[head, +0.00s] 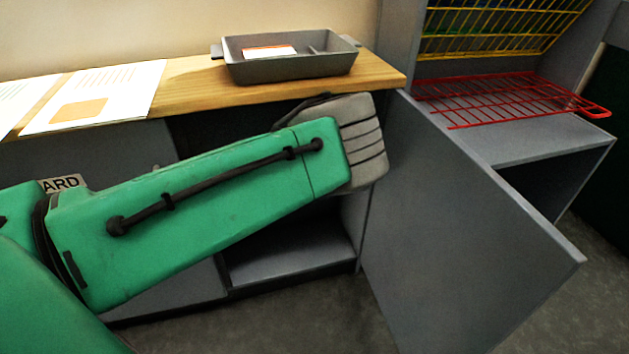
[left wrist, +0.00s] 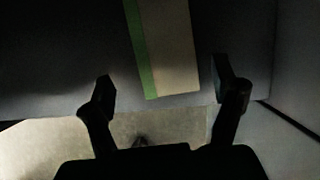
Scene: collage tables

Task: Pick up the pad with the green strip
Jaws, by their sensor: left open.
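The pad (left wrist: 172,50), pale beige with a green strip (left wrist: 140,50) along its left side, lies on a dark grey surface in the left wrist view. Its far end runs out of the top of the picture. My left gripper (left wrist: 163,88) is open, with one finger to each side of the pad's near end and a gap on both sides. Nothing is held. In the head view my green left arm reaches across the open cabinet and hides the pad and the gripper. My right gripper is in neither view.
The grey cabinet door (head: 470,230) stands open right of my arm. Above the cabinet is a wooden top (head: 190,95) with a grey tray (head: 290,68) and printed sheets (head: 100,85). A red wire rack (head: 500,98) lies at the right.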

